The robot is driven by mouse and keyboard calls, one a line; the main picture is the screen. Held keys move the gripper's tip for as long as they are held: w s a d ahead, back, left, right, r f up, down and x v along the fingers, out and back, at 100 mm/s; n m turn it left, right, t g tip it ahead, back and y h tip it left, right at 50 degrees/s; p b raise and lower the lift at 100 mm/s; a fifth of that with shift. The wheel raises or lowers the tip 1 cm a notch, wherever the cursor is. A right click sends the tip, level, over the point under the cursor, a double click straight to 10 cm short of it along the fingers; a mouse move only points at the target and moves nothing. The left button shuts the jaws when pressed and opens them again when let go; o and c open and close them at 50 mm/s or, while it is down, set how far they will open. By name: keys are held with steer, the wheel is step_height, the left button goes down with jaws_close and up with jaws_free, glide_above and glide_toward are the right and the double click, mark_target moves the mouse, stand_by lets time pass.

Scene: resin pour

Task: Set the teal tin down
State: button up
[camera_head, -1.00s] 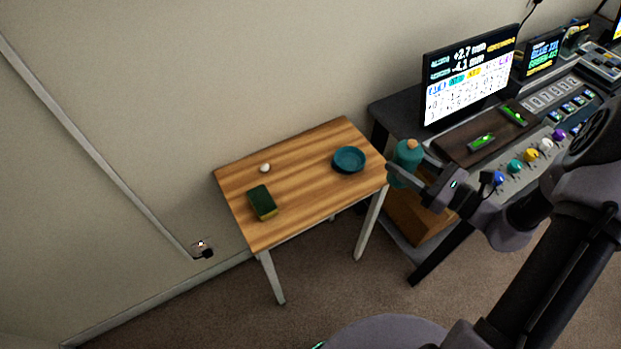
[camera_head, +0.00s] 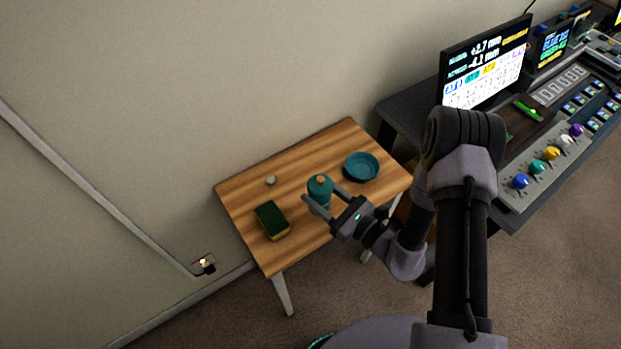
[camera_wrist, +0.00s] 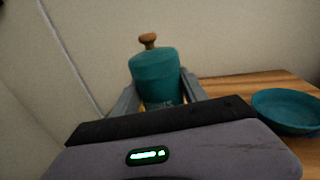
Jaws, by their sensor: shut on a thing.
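The teal tin (camera_head: 320,187) has a rounded lid with a brown knob and is upright between the fingers of my gripper (camera_head: 324,203). My gripper is shut on it, over the wooden table (camera_head: 348,140) near its front middle. The tin also shows in the wrist view (camera_wrist: 154,75), its lower part hidden behind my gripper's body. I cannot tell whether its base touches the table top.
A teal bowl (camera_head: 361,166) sits on the table to the right of the tin. A green and yellow sponge (camera_head: 272,220) lies to the left, and a small pale round thing (camera_head: 270,180) lies behind it. A dark desk with a monitor (camera_head: 487,65) stands at the right.

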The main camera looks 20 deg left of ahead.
steer(key=w+a+f+b, duration=0.1)
steer(key=w, duration=0.1)
steer(key=w+a+f+b, duration=0.1)
steer(key=w+a, duration=0.1)
steer(key=w+a+f+b, duration=0.1)
steer(key=w+a+f, duration=0.1)
steer(key=w, duration=0.1)
steer(key=shift+w+a, duration=0.1)
steer(key=shift+a, duration=0.05)
steer(key=shift+f, duration=0.35)
steer(key=shift+r, duration=0.2)
steer(key=shift+f, duration=0.15)
steer(key=o, duration=1.4)
